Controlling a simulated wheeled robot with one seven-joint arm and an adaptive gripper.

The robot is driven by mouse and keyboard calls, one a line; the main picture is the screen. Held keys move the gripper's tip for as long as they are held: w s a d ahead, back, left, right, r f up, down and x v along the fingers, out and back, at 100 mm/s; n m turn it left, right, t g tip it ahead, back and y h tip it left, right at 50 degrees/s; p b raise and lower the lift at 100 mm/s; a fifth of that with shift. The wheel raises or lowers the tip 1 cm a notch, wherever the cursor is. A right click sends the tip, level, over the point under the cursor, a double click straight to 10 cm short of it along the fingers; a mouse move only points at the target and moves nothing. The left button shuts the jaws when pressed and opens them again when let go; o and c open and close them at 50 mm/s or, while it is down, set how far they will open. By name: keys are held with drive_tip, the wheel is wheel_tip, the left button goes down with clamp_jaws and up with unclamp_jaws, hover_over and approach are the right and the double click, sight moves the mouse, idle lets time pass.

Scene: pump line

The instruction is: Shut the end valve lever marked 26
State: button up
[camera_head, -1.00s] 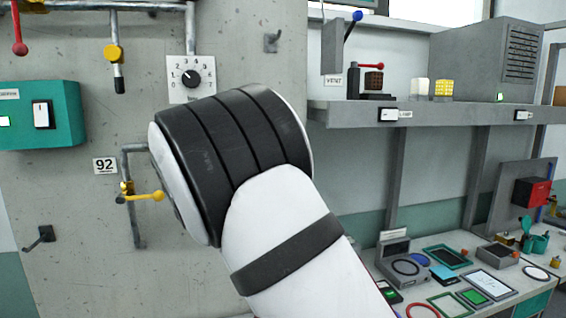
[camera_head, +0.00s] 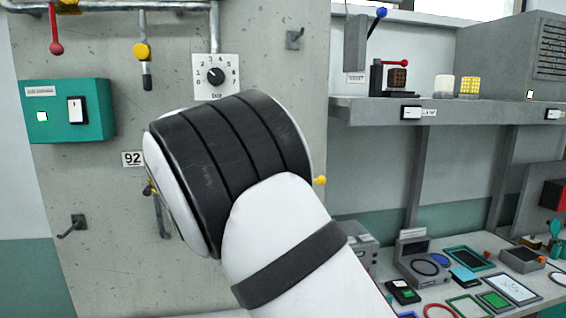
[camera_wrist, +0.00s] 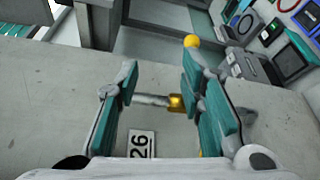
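In the wrist view, the white tag marked 26 (camera_wrist: 141,145) is on the grey wall between my gripper's fingers. Above it, a grey pipe leads right to a brass valve body (camera_wrist: 177,103). A yellow ball knob (camera_wrist: 191,41) shows just beyond the right finger's tip; the lever between knob and valve is mostly hidden by that finger. My gripper (camera_wrist: 160,68) is open, its teal-padded fingers apart; contact with the lever cannot be told. In the head view, a yellow knob (camera_head: 320,181) peeks out right of my arm, which hides my gripper and the valve.
In the head view, a tag marked 92 (camera_head: 132,158) is on the wall left of my arm, with a partly hidden valve below. A teal switch box (camera_head: 69,111), a dial (camera_head: 216,76) and a hook (camera_head: 72,226) are nearby. A cluttered bench (camera_head: 440,300) stands at right.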

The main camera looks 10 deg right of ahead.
drive_tip(key=shift+v, duration=2.35)
drive_tip(key=shift+f, duration=0.1)
drive_tip(key=shift+d, duration=0.1)
drive_tip(key=s+d+f+m+g+y, duration=0.1)
drive_tip(key=s+d+f+y, duration=0.15)
drive_tip(key=s+d, duration=0.2)
drive_tip(key=s+d+f+m+g+y+b, duration=0.1)
drive_tip(key=s+d+y, duration=0.25)
drive_tip(key=d, duration=0.25)
drive_tip(key=s+d+f+m+g+y, duration=0.1)
drive_tip(key=s+d+f+y, duration=0.1)
drive_tip(key=s+d, duration=0.3)
drive_tip(key=s+a+f+m+t+y+b, duration=0.1)
drive_tip(key=s+a+f+m+y, duration=0.1)
drive_tip(key=s, duration=0.8)
drive_tip(key=s+a+f+m+t+y+b, duration=0.1)
drive_tip(key=s+f+y, duration=0.4)
drive_tip(key=s, duration=0.6)
drive_tip(key=shift+a+f+m+t+y, duration=0.3)
drive_tip(key=shift+a+f+m, duration=0.15)
drive_tip(key=shift+a, duration=0.25)
